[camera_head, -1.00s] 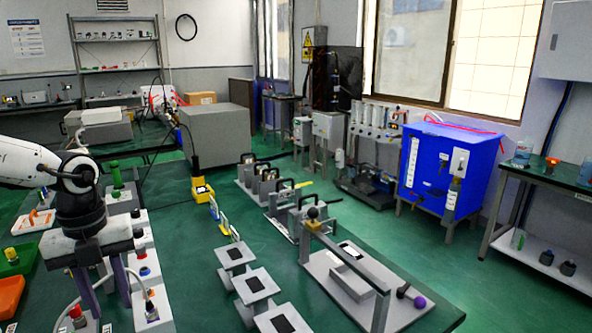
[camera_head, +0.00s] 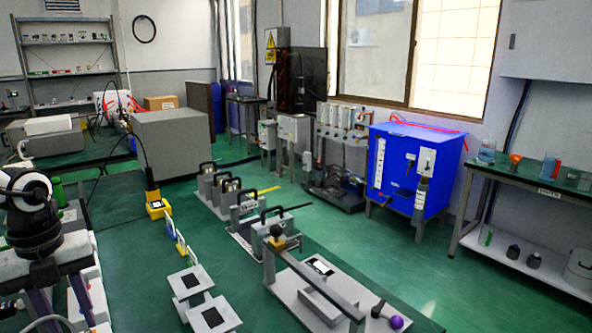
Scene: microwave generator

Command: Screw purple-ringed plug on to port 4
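My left gripper (camera_head: 62,308) hangs at the lower left with its two purple-grey fingers apart. Its fingertips are at or past the bottom edge, and I see nothing held between them. A stretch of cable shows below it. White boxes (camera_head: 98,300) stand close beside and behind the gripper, mostly hidden by it or cut off by the frame. I cannot make out the purple-ringed plug or port 4 in this view. My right gripper is not in view.
Grey stands with dark pads (camera_head: 190,281), a yellow device (camera_head: 157,208) and clamp-like fixtures (camera_head: 240,225) stand on the green table. A grey press frame (camera_head: 310,280) with a purple knob (camera_head: 397,322) is at lower right. A blue cabinet (camera_head: 415,170) stands behind.

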